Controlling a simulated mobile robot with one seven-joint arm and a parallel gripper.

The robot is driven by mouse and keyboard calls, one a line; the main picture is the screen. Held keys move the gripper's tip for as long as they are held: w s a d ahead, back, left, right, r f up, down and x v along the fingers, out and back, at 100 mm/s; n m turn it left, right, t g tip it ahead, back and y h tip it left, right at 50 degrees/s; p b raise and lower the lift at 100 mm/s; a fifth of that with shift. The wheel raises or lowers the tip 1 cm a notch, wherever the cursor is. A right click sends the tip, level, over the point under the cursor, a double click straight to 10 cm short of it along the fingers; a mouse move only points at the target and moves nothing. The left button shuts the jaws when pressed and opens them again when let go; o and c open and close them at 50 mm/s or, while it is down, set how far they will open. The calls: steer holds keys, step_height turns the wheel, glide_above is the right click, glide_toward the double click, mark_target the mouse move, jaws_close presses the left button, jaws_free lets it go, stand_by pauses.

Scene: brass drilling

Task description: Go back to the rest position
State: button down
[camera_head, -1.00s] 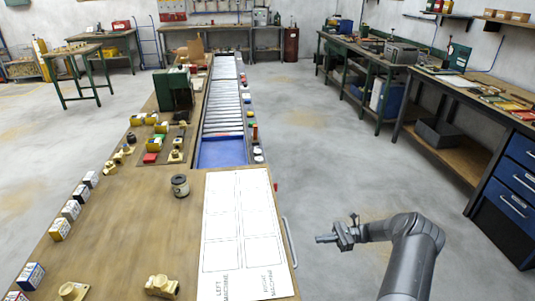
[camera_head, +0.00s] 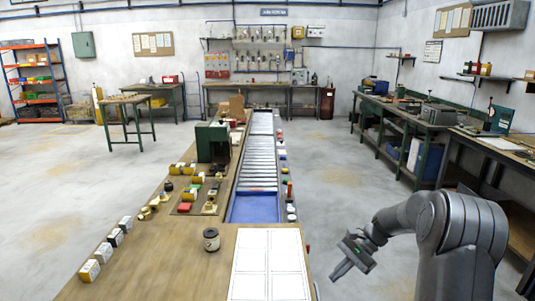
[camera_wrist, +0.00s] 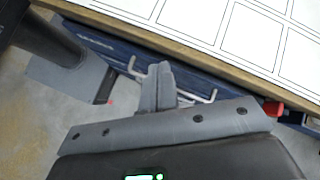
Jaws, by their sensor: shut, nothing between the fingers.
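My gripper (camera_head: 340,272) is at the right of the workbench in the head view, clear of the bench edge and empty. In the wrist view my gripper (camera_wrist: 158,78) shows its two fingers together, shut on nothing. Behind the fingers are the blue bench side and a metal handle. The white sheet (camera_head: 268,262) with marked rectangles lies on the wooden bench (camera_head: 190,272), and its near part is cut off by the frame. The sheet also fills the top of the wrist view (camera_wrist: 215,18).
A roller conveyor (camera_head: 257,160) with a blue end plate (camera_head: 254,208) runs away along the bench. A dark round jar (camera_head: 211,239), small boxes (camera_head: 103,252) and brass parts stand on the bench. Side benches (camera_head: 420,122) line the right. The floor between is clear.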

steer(key=s+a+r+n+t+h, duration=0.2)
steer(key=s+a+r+n+h, duration=0.1)
steer(key=s+r, duration=0.4)
steer(key=s+a+r+n+t+h, duration=0.1)
steer(key=s+a+r+n+h, duration=0.15)
steer(key=s+r, duration=0.45)
steer(key=s+r+n+t+h, duration=0.3)
steer(key=s+n+t, duration=0.2)
steer(key=s, duration=1)
steer(key=shift+s+r+t, duration=0.3)
steer(key=shift+r, duration=0.1)
